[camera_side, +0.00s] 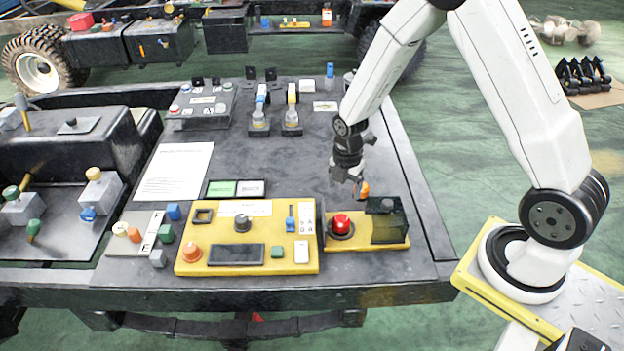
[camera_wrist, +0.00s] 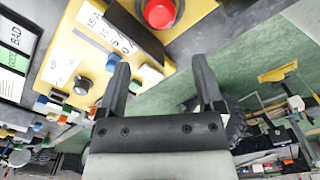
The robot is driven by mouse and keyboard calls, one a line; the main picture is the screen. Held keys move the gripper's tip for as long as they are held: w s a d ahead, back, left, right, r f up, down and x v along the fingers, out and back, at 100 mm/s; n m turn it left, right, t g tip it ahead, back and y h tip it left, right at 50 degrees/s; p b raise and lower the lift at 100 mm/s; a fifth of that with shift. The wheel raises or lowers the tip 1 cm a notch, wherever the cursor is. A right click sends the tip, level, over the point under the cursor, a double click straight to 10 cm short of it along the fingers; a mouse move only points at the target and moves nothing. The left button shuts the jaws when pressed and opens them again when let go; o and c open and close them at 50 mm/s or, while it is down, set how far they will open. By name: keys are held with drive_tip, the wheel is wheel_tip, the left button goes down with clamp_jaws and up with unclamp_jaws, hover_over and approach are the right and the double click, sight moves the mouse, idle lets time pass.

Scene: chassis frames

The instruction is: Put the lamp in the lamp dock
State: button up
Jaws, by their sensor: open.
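My gripper (camera_side: 349,181) is above the table, just behind the yellow base with the red dome. In the wrist view its two fingers (camera_wrist: 160,68) are apart with nothing between them. A small orange piece (camera_side: 363,188) shows close beside the fingers in the side view; I cannot tell whether it touches them or whether it is the lamp. A red dome (camera_side: 341,223) sits in a black ring on the yellow base; it also shows in the wrist view (camera_wrist: 159,12). A dark see-through box (camera_side: 388,227) stands to its right. I cannot tell for sure which part is the lamp dock.
The yellow control panel (camera_side: 222,258) with an orange knob (camera_side: 191,251) and a dark square frame (camera_side: 203,215) lies to the left. A white sheet (camera_side: 176,170) and two upright levers (camera_side: 291,105) are farther back. The dark table (camera_side: 390,150) is bare near its right edge.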

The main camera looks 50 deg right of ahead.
drive_tip(key=shift+r, duration=0.15)
idle(0.5)
drive_tip(key=s+a+r+m+t, duration=0.2)
drive_tip(key=s+a+r+m, duration=0.3)
drive_tip(key=m, duration=1.5)
drive_tip(key=s+r, duration=0.5)
drive_tip(key=r, duration=0.2)
drive_tip(key=shift+s+a+r+t, duration=0.2)
drive_tip(key=shift+s+r+t, duration=0.1)
drive_tip(key=shift+s, duration=0.1)
